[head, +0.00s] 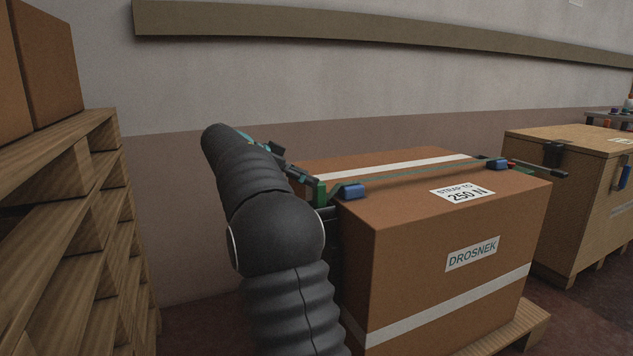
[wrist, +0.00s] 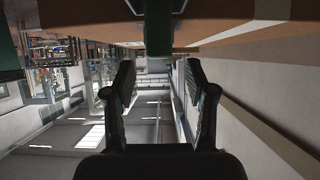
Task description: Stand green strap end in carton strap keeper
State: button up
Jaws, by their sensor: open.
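The brown carton (head: 410,250) stands right of my arm, with a thin green strap (head: 425,172) across its top. A green piece that looks like the strap end (head: 319,194) stands at the carton's near left edge beside a blue block (head: 351,191). In the wrist view a green piece (wrist: 158,35) hangs at top centre, just beyond my fingertips. My gripper (wrist: 160,75) is open, with nothing seen between its fingers. In the head view it is at the carton's left edge, partly hidden by my arm. I cannot tell which part is the strap keeper.
A second blue block (head: 497,163) sits at the strap's far end. A wooden pallet stack (head: 75,210) with cartons stands at the left. A wooden crate (head: 570,185) stands at the right. A wall rail (head: 350,28) runs behind.

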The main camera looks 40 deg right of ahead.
jog(key=v, duration=0.7)
jog(key=shift+a+p, duration=0.25)
jog(key=shift+p, duration=0.15)
jog(key=shift+r, duration=0.1)
jog(key=s+a+f+n+t+y, duration=0.3)
jog(key=s+a+f+n, duration=0.3)
jog(key=s, duration=0.5)
jog(key=s+a+f+n+t+y, duration=0.2)
jog(key=s+a+f+n+y, duration=0.3)
jog(key=s+a, duration=0.5)
jog(key=s+a+f+n+t+y, duration=0.3)
jog(key=s+a+f+n, duration=0.5)
jog(key=s+a+n, duration=0.1)
jog(key=s+a, duration=0.1)
jog(key=s, duration=0.1)
jog(key=shift+s+f+n+t+y, duration=0.3)
jog(key=shift+s+f+n+y, duration=0.05)
jog(key=shift+f+n+y, duration=0.05)
jog(key=shift+a, duration=0.1)
